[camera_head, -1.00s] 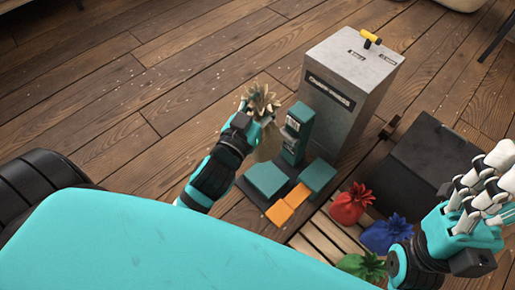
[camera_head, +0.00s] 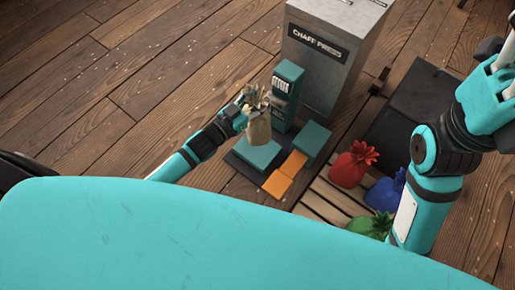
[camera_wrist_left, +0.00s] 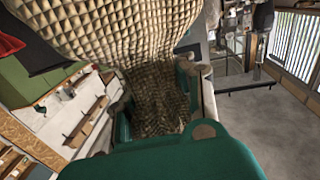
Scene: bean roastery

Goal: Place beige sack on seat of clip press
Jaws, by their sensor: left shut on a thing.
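The beige sack (camera_head: 258,129) hangs from my left gripper (camera_head: 243,108), which is shut on its gathered neck. In the left wrist view the woven beige sack (camera_wrist_left: 150,50) fills the upper middle. The sack is in front of the clip press, a teal column (camera_head: 284,92) on a dark base with teal pads (camera_head: 258,155) and an orange plate (camera_head: 294,164). Its lower end overlaps the left teal pad in view; I cannot tell whether they touch. My right gripper (camera_head: 500,85) is at the right edge, partly cut off, and its finger state is unclear.
A grey chaff press cabinet (camera_head: 330,60) stands behind the clip press. A wooden pallet (camera_head: 325,202) holds red (camera_head: 352,165), blue (camera_head: 384,190) and green (camera_head: 372,225) sacks. A dark box (camera_head: 425,105) is at right. The wooden floor at left is clear.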

